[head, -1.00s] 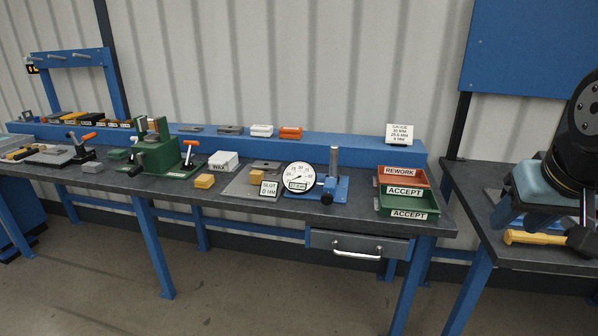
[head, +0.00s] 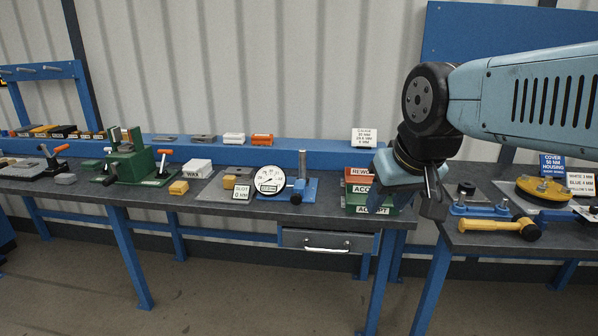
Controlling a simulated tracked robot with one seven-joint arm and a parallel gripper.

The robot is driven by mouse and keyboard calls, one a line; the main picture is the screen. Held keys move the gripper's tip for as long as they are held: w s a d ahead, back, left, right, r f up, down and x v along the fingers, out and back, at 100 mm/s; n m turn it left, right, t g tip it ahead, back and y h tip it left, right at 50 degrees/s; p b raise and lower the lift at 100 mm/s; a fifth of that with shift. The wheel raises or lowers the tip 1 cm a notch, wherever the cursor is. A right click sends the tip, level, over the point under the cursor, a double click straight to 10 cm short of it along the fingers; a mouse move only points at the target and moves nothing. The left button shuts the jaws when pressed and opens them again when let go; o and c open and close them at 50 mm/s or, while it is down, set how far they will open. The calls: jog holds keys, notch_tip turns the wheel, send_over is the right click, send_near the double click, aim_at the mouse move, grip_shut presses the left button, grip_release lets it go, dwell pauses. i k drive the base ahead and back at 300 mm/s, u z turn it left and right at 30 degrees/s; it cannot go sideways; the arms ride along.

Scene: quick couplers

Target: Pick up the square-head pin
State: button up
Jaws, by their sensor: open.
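I cannot make out the square-head pin for certain in the head view; parts on the benches are too small to tell. My gripper (head: 432,200) is open and points down, in front of the gap between the two benches, just right of the ACCEPT bins. I see nothing between its fingers, though they are partly hidden by the wrist. A blue fixture (head: 480,210) with dark upright parts sits on the right bench, to the right of my gripper.
The right bench (head: 468,240) holds a yellow-handled mallet (head: 492,225) and a yellow disc (head: 545,190).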

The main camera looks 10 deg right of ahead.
aim_at(301, 152)
jog(key=u, duration=0.1)
jog(key=i, duration=1)
jog(key=z, duration=0.1)
